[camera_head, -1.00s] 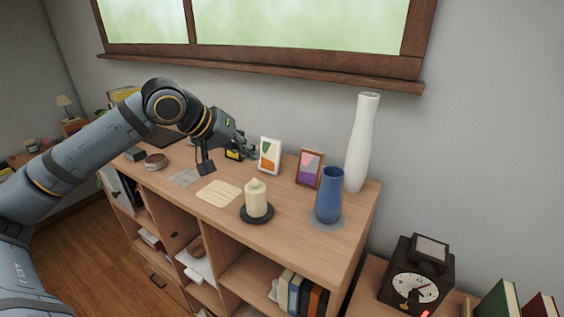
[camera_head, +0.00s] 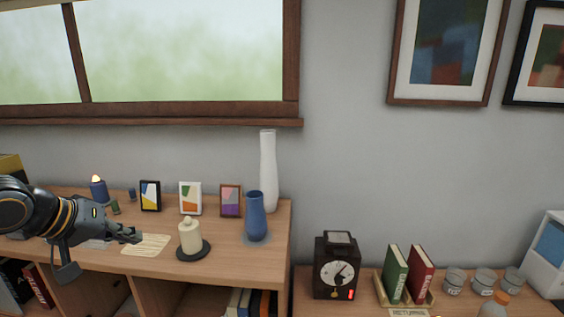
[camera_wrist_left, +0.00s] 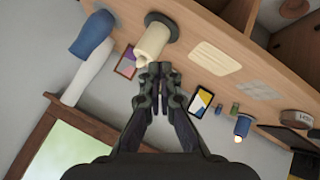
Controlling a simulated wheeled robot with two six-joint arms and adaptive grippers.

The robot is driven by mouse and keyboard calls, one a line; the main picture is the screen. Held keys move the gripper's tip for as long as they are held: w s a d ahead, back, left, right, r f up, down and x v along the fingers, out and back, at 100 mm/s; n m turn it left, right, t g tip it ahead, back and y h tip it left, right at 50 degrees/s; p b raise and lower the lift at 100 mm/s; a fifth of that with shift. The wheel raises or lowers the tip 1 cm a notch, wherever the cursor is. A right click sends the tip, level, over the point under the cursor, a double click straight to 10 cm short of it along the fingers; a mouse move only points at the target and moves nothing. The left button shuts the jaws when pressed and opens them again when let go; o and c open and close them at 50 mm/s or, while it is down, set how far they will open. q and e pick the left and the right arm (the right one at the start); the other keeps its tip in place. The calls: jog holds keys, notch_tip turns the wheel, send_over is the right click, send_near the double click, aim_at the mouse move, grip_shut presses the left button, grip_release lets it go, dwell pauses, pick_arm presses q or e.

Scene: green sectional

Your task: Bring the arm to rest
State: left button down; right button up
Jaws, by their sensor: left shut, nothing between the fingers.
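My left gripper (camera_head: 130,234) comes in from the left over the wooden shelf top (camera_head: 225,262), with nothing held. In the left wrist view its fingers (camera_wrist_left: 154,72) are together. Behind the gripper are several small picture frames, including a yellow, blue and white one (camera_head: 150,196) and an orange and green one (camera_head: 190,198). My right gripper is not in view.
A blue vase (camera_head: 255,216) and a tall white vase (camera_head: 268,172) stand at the shelf's right end. A dark clock (camera_head: 337,268), books (camera_head: 396,275) and several jars stand on the lower surface to the right. A ribbed cream mat (camera_head: 146,245) lies near the gripper.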

pick_arm(q)
jog(key=s+d+f+m+g, duration=0.1)
jog(key=s+d+f+m, duration=0.15)
jog(key=f, duration=0.65)
jog(key=s+d+f+m+y, duration=0.1)
jog(key=d+f, duration=0.2)
jog(key=f, duration=0.5)
jog(key=s+d+f+m+g, duration=0.1)
jog(key=s+d+f, duration=0.1)
jog(key=f, duration=0.7)
jog(key=s+f+g+y, duration=0.3)
jog(key=s+f, duration=0.6)
jog(key=s, duration=0.5)
notch_tip(320, 180, down, 24)
jog(key=a+b, duration=0.2)
jog(key=s+a+f+g+b, duration=0.1)
jog(key=s+f+g, duration=0.1)
jog(key=s+f, duration=1.8)
jog(key=shift+s+a+f, duration=0.15)
jog(key=shift+s+f, duration=0.1)
jog(key=shift+f, duration=0.55)
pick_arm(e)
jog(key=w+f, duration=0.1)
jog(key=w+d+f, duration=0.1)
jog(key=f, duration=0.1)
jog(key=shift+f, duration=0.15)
